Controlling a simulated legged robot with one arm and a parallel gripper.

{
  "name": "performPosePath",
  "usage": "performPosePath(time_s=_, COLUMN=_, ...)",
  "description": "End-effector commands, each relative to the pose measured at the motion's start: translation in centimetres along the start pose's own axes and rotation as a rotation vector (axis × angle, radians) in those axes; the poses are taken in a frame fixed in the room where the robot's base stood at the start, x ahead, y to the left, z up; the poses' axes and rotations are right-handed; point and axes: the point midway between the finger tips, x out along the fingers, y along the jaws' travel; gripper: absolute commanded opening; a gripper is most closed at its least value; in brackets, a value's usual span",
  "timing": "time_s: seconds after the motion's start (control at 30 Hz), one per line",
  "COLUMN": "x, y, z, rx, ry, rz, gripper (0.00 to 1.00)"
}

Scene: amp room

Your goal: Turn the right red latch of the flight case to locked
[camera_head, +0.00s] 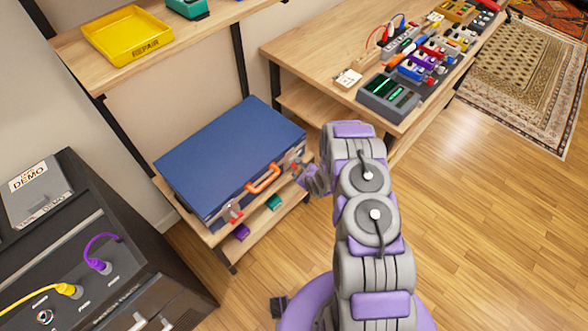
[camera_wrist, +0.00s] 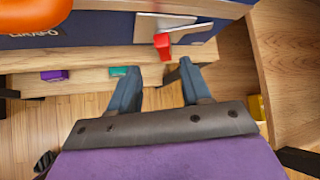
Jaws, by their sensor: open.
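The blue flight case (camera_head: 230,150) lies flat on a wooden shelf, with an orange handle (camera_head: 263,179) on its front. The left red latch (camera_head: 234,215) shows on the front, left of the handle. The right red latch (camera_wrist: 162,44) shows in the wrist view on a pale metal plate, its red tab hanging down. My gripper (camera_wrist: 158,68) is open and empty, with the latch just beyond its fingertips and roughly between them. I cannot tell whether they touch. In the head view my gripper (camera_head: 313,180) is at the case's right front corner.
Purple (camera_head: 241,232) and green (camera_head: 273,202) items sit on the lower shelf. A wooden side panel (camera_wrist: 292,60) stands close on the right in the wrist view. A workbench (camera_head: 300,48) with pedals is behind my arm. Open floor lies to the right.

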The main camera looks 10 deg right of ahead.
Motion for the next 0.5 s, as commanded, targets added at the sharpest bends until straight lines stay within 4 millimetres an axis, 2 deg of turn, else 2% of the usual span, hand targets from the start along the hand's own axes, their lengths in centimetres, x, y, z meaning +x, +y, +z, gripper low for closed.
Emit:
performPosePath(time_s=0.03, x=1.0, y=-0.2, z=-0.1, rx=0.000, ry=-0.003, rz=-0.003, gripper=0.48)
performPosePath(time_s=0.2, x=3.6, y=-0.1, z=0.0, rx=-0.001, ry=-0.004, rz=-0.004, gripper=0.48)
performPosePath(time_s=0.5, x=6.9, y=0.0, z=0.2, rx=-0.004, ry=-0.003, rz=-0.006, gripper=0.48)
